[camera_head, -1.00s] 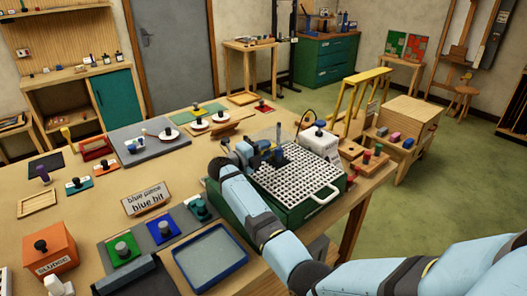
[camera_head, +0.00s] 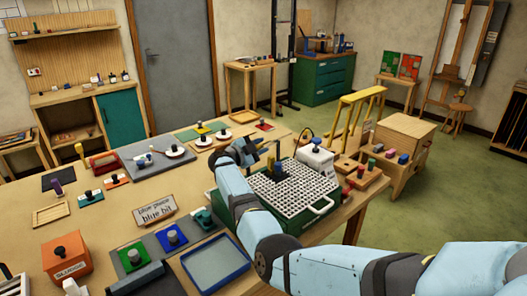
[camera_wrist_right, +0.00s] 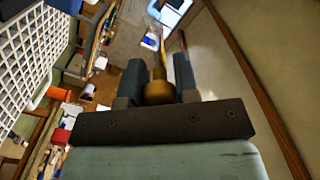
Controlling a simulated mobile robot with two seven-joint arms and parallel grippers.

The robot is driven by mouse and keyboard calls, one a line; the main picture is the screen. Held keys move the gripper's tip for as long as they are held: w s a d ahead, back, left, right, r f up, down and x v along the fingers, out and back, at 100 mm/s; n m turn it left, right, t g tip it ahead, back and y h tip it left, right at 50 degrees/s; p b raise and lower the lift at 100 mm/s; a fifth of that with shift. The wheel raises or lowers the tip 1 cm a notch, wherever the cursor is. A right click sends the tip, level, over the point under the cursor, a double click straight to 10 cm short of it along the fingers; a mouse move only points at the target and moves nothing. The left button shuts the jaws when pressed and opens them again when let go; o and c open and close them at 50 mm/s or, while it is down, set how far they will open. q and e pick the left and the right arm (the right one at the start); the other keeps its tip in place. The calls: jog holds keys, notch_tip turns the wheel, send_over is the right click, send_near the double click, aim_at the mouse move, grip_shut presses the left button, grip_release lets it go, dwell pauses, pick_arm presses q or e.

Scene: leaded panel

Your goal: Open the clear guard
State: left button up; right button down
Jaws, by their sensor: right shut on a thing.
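The green-sided machine (camera_head: 298,232) with a white grid top (camera_head: 290,200) stands near the table's far right edge. My right gripper (camera_head: 264,150) is above the back left part of the grid. In the right wrist view its two fingers (camera_wrist_right: 158,88) are shut on a small brass-coloured knob (camera_wrist_right: 158,93). The white grid also shows at the left of that view (camera_wrist_right: 25,60). I cannot make out the clear sheet of the guard now, nor its exact tilt. My left gripper is not in view.
A white box with a dark blue knob (camera_head: 315,155) stands at the grid's back right. A wooden block with coloured pegs (camera_head: 362,178) is to its right. A blue-rimmed tray (camera_head: 215,262) and a sign (camera_head: 155,212) lie to the left.

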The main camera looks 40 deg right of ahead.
jog(key=w+r+n, duration=0.1)
jog(key=n, duration=0.1)
jog(key=w+r+n+b, duration=0.1)
jog(key=w+n, duration=0.1)
jog(key=w+r+n+b, duration=0.1)
jog(key=w+n, duration=0.1)
jog(key=n, duration=0.1)
jog(key=shift+w+a, duration=0.1)
jog(key=shift+a, duration=0.1)
dwell(0.5)
jog(key=c, duration=0.9)
grip_release()
jog(key=shift+o, duration=0.2)
jog(key=s+a+b, duration=0.1)
jog(key=a+b, duration=0.1)
jog(key=a, duration=1.1)
jog(key=shift+a+b, duration=0.35)
jog(key=shift+a, duration=0.05)
